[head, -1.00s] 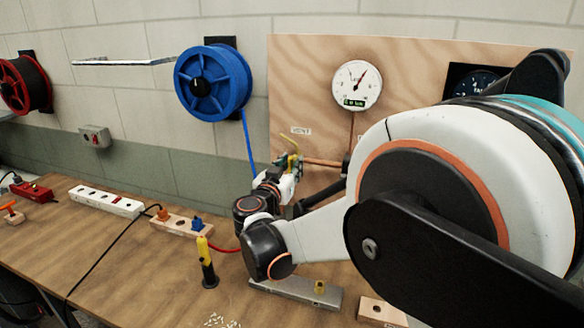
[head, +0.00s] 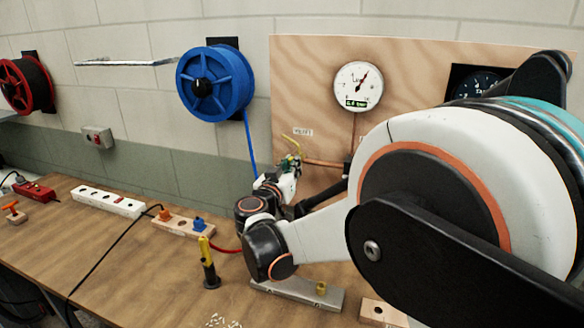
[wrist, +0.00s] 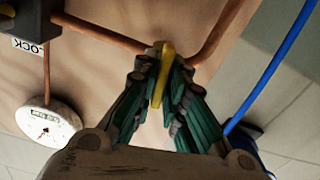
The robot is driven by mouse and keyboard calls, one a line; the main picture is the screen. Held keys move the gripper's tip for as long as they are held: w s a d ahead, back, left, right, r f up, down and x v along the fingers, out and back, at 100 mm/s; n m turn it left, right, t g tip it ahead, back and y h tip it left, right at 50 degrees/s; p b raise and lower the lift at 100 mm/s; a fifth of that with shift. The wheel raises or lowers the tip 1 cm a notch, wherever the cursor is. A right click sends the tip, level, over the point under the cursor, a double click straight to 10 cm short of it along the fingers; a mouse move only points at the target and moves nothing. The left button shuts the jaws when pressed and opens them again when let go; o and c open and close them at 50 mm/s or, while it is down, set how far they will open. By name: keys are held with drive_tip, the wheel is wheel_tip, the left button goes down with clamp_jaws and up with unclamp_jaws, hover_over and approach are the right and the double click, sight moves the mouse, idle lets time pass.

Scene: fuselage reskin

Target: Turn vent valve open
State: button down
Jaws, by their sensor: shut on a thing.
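The vent valve's yellow handle (wrist: 165,72) stands between my fingertips in the wrist view, in front of a copper pipe. It shows as a thin yellow strip (head: 291,142) above my gripper in the head view, beside the small "VENT" label (head: 303,132). My gripper (wrist: 160,85) is shut on the handle, its green-padded fingers on either side. It is small and partly hidden by its own wrist in the head view (head: 290,163). The valve body is mostly hidden behind my fingers.
A white dial gauge (head: 358,86) hangs on the plywood panel (head: 310,70), joined to copper pipe. A blue reel (head: 214,83) with its hose is left of the panel. The bench holds a yellow-black tool (head: 208,262), a power strip (head: 108,202) and a metal block (head: 300,291).

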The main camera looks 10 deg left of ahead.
drive_tip(key=n, duration=0.4)
drive_tip(key=shift+a+n, duration=0.15)
drive_tip(key=shift+n, duration=0.15)
drive_tip(key=n, duration=0.3)
drive_tip(key=shift+f+n, duration=0.15)
drive_tip(key=shift+n, duration=0.15)
drive_tip(key=n, duration=0.4)
drive_tip(key=shift+a+f, duration=0.1)
drive_tip(key=shift+f+n, duration=0.1)
drive_tip(key=shift+n, duration=1.8)
drive_tip(key=c, duration=1.7)
unclamp_jaws()
drive_tip(key=shift+s, duration=0.1)
